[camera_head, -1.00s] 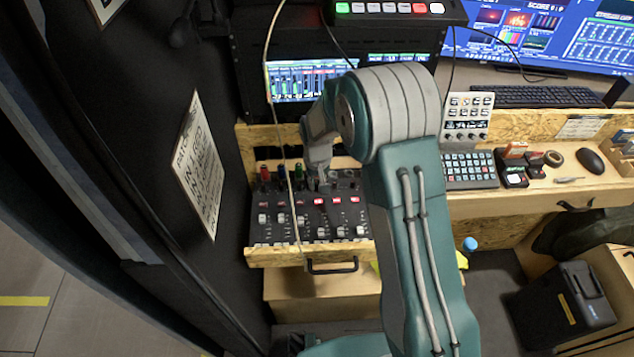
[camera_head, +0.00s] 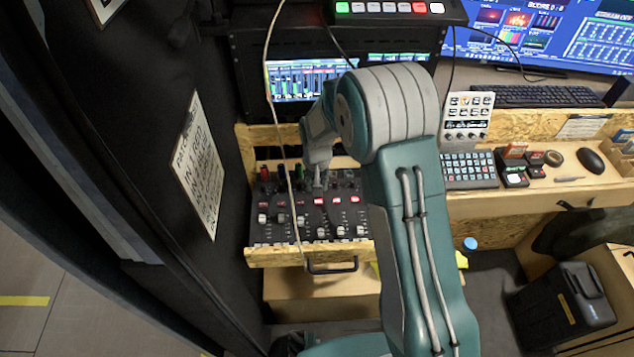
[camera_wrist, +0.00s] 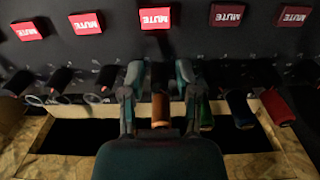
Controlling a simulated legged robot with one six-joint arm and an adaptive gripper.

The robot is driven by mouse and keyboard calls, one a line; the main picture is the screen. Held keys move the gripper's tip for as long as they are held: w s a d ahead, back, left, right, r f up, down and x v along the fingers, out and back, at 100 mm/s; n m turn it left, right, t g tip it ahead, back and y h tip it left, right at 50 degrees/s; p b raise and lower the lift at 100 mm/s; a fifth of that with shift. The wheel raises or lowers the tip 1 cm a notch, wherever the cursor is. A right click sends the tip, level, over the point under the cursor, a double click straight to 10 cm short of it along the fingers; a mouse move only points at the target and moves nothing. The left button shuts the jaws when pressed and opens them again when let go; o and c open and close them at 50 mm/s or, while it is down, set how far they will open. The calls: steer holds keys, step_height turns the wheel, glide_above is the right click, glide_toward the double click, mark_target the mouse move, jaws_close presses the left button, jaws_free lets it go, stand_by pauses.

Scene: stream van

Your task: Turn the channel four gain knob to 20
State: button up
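The black mixer (camera_head: 310,225) lies in a wooden tray, with a row of lit MUTE buttons across it. In the wrist view the mixer appears turned around, with the MUTE button (camera_wrist: 155,18) of the middle channel straight ahead. My gripper (camera_wrist: 160,76) has its two fingers apart, one on each side of the dark channel four gain knob (camera_wrist: 160,74). Contact with the knob cannot be told. The knob's pointer and setting are not readable. In the head view my gripper (camera_head: 318,186) hangs low over the mixer's upper rows, hiding the knob.
Neighbouring dark knobs (camera_wrist: 105,78) stand close on both sides. Coloured plugs, including an orange one (camera_wrist: 160,108) and a red one (camera_wrist: 276,106), stand behind the knob row. A loose cable (camera_head: 291,190) hangs across the mixer. A screen (camera_head: 300,80) is behind it.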

steer(key=shift+w+r, duration=0.1)
steer(key=shift+r, duration=0.2)
step_height(320, 180, up, 11)
steer(key=shift+r, duration=0.2)
stand_by(0.3)
steer(key=shift+a, duration=0.1)
steer(key=s+d+r+t, duration=0.1)
steer(key=s+d+r, duration=0.3)
steer(key=s+r, duration=0.25)
steer(key=s+d+r+t, duration=0.25)
steer(key=s+r, duration=0.25)
steer(key=r, duration=0.3)
steer(key=s+d+r+t, duration=0.1)
steer(key=s+d, duration=0.1)
steer(key=s, duration=0.6)
steer(key=s+d+r+t, duration=0.1)
steer(key=s+d, duration=0.2)
steer(key=s, duration=0.5)
steer(key=shift+s+d+r, duration=0.2)
steer(key=shift+d+r, duration=0.05)
steer(key=shift+d, duration=0.05)
